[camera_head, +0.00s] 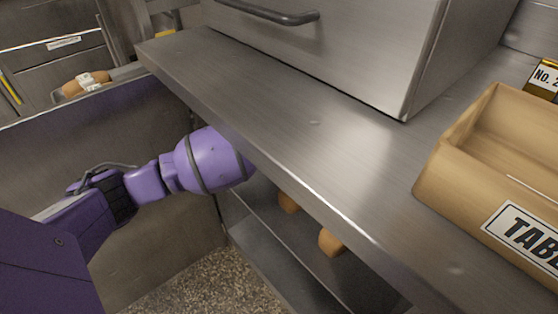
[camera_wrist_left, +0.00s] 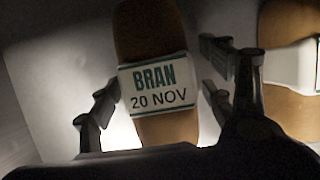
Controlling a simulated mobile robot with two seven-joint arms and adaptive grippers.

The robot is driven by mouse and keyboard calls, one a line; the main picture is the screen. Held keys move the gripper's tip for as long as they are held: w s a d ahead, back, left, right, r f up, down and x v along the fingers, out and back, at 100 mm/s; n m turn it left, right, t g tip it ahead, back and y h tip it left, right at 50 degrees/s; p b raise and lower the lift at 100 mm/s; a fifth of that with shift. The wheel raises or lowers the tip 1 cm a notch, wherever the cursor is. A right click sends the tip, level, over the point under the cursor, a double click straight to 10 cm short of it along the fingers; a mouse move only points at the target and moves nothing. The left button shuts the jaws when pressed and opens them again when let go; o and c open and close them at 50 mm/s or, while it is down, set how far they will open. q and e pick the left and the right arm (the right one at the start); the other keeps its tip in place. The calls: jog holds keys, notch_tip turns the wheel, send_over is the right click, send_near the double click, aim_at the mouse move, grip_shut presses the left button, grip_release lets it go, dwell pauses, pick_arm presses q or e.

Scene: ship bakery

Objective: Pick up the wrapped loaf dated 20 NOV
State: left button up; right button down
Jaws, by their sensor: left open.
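The wrapped loaf dated 20 NOV (camera_wrist_left: 157,72) is in the middle of the left wrist view, brown with a white, green-edged band reading BRAN 20 NOV. My left gripper (camera_wrist_left: 160,100) is open, with its dark fingers on either side of this loaf. I cannot tell whether they touch it. In the head view my left arm reaches in under the steel counter, and its gripper is hidden there. My right gripper is not in view.
Another banded loaf (camera_wrist_left: 290,100) lies close to the right of the fingers. Two brown loaf ends (camera_head: 289,202) (camera_head: 331,241) show on the shelf below the steel counter (camera_head: 290,135). A wooden crate (camera_head: 455,180) and a steel cabinet (camera_head: 350,40) stand on the counter.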

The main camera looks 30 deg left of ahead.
pick_arm(q)
jog(key=shift+w+d+r, duration=0.1)
jog(key=shift+w, duration=0.15)
jog(key=c, duration=1.3)
jog(key=shift+c, duration=0.6)
jog(key=shift+r, duration=0.15)
